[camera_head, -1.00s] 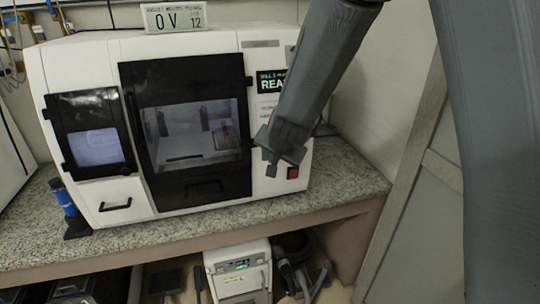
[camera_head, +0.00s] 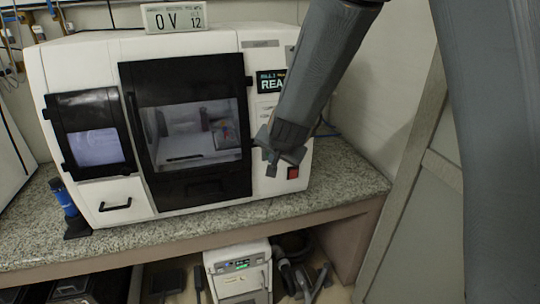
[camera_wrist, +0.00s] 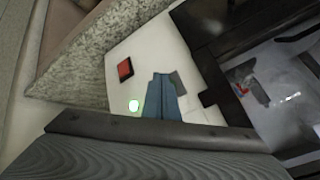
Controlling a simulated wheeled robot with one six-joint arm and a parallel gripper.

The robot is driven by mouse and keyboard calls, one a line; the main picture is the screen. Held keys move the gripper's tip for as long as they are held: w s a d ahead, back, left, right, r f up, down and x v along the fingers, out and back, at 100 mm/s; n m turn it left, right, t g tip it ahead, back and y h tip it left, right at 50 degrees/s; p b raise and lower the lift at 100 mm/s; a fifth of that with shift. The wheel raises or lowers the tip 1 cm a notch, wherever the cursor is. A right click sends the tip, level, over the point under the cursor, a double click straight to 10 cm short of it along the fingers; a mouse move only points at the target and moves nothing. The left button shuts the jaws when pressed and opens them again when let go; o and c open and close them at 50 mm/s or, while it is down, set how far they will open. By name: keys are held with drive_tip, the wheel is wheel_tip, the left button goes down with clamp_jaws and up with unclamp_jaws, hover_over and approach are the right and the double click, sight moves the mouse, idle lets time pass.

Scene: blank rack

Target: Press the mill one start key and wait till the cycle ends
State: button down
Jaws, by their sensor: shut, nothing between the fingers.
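The mill (camera_head: 230,195) is a white cabinet on the counter, with a dark-framed window door that is shut. Its display (camera_head: 268,82) shows "MILL 1" and the letters "REA", the remainder hidden behind my arm. My gripper (camera_head: 271,168) is shut and empty in front of the mill's right-hand panel. In the wrist view the shut fingers (camera_wrist: 160,95) point at the white panel, beside a round green-lit key (camera_wrist: 134,106). Whether they touch the panel cannot be told. A red switch (camera_head: 292,173) is to the right of the fingers; it also shows in the wrist view (camera_wrist: 125,69).
A smaller dark-framed screen (camera_head: 98,146) is at the mill's left. A sign (camera_head: 174,17) stands on top. A blue bottle (camera_head: 66,203) stands at the mill's left on the speckled counter (camera_head: 345,185). A white unit (camera_head: 240,275) sits below.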

drive_tip(key=shift+w+a, duration=0.1)
drive_tip(key=shift+w, duration=0.3)
